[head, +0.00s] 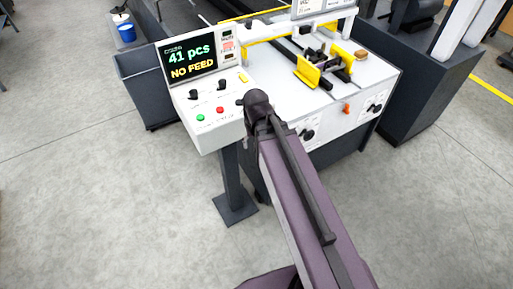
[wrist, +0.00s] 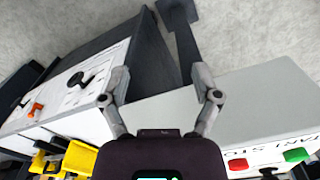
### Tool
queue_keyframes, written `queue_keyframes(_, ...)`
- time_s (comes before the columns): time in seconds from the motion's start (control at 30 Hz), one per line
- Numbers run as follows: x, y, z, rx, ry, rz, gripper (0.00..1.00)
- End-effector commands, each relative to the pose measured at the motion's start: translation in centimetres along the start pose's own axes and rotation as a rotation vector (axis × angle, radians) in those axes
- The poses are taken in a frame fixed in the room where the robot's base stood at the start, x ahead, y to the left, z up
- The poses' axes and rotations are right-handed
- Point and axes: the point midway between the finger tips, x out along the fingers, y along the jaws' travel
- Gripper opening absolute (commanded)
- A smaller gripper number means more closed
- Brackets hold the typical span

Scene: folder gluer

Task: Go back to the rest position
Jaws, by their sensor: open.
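My gripper (wrist: 160,84) is open in the wrist view, its two grey fingers spread with nothing between them. It hangs over the gap between the control panel box (wrist: 265,95) and the white machine body (wrist: 65,90). In the head view my arm reaches up from the bottom to the right edge of the control panel (head: 215,133); the gripper itself is mostly hidden there behind the arm's end. The panel has a green button (head: 201,117), a red button (head: 220,109), black knobs, and a screen (head: 190,60) reading "41 pcs" and "NO FEED".
The white machine table (head: 375,75) with yellow guides (head: 307,73) lies right of the panel. The panel's dark post (head: 233,180) stands on the floor. A blue cup (head: 126,32) is at the far left. Open grey floor (head: 90,215) lies left and front.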

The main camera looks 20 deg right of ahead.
Motion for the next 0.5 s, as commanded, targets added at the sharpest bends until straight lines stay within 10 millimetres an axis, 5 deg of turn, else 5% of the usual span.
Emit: queue_keyframes(0.5, 0.09, 0.49, 0.47, -0.023, 0.000, 0.000, 0.81)
